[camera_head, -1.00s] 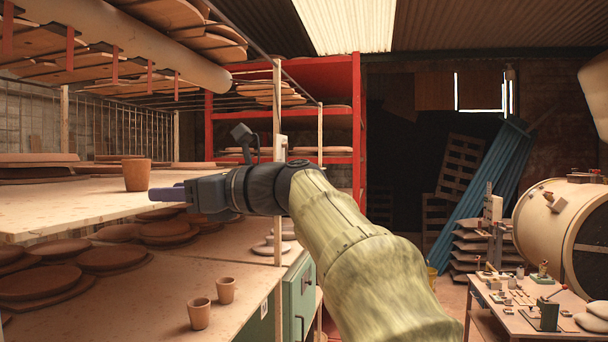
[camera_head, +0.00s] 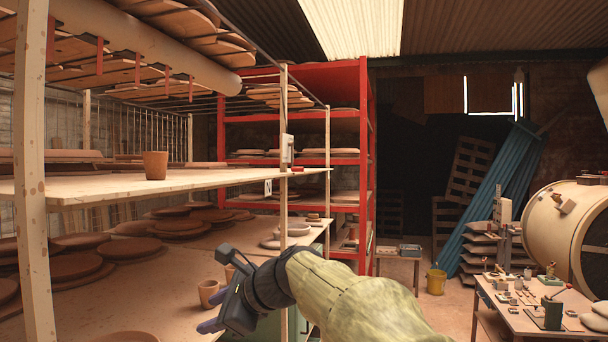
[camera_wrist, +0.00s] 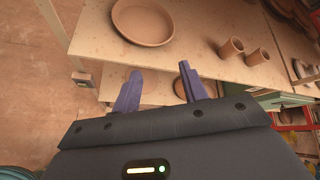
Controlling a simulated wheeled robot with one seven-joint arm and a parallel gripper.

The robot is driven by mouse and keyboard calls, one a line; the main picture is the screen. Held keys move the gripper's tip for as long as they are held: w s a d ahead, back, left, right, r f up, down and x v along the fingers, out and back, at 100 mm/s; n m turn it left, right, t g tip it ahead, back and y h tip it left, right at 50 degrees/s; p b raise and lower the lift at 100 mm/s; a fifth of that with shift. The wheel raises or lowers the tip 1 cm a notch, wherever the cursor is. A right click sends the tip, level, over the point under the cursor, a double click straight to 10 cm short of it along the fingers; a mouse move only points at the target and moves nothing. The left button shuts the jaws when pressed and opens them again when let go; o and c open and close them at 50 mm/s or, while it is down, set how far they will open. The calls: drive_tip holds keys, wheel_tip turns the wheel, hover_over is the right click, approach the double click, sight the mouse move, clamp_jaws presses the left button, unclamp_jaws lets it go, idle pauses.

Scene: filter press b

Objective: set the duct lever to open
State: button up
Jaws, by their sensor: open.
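My gripper (camera_head: 217,300) is open and empty, low in the head view, over the front of the lower shelf. Its two purple fingers also show apart in the wrist view (camera_wrist: 160,82), with nothing between them. I cannot surely make out the duct lever in either view. A small pale box (camera_head: 287,149) is fixed to the shelf's upright post, above and to the right of my gripper and apart from it; I cannot tell whether it carries a lever. A thick pale pipe (camera_head: 150,42) runs along the top of the rack.
A clay pot (camera_head: 155,165) stands on the upper shelf board (camera_head: 110,188). A clay dish (camera_wrist: 143,22) and small cups (camera_wrist: 230,48) sit on the lower shelf near my fingers. A cluttered workbench (camera_head: 530,312) stands right; open floor (camera_head: 445,312) lies between.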

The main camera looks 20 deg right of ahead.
drive_tip(key=s+d+f+n+g+h+b, duration=0.2)
drive_tip(key=s+f+n, duration=0.2)
drive_tip(key=f, duration=0.7)
drive_tip(key=s+d+f+n+g+h+b, duration=0.1)
drive_tip(key=s+d+f+n+h+b, duration=0.2)
drive_tip(key=f, duration=0.9)
drive_tip(key=s+d+f+n+g+h+b, duration=0.2)
drive_tip(key=s+f+n+g, duration=0.1)
drive_tip(key=s+f+n, duration=1)
wheel_tip(320, 180, down, 4)
drive_tip(key=shift+s+f+n+h, duration=0.1)
drive_tip(key=shift+s+n+h, duration=0.2)
drive_tip(key=shift+s+n, duration=0.15)
drive_tip(key=shift+c, duration=0.7)
drive_tip(key=shift+d, duration=0.1)
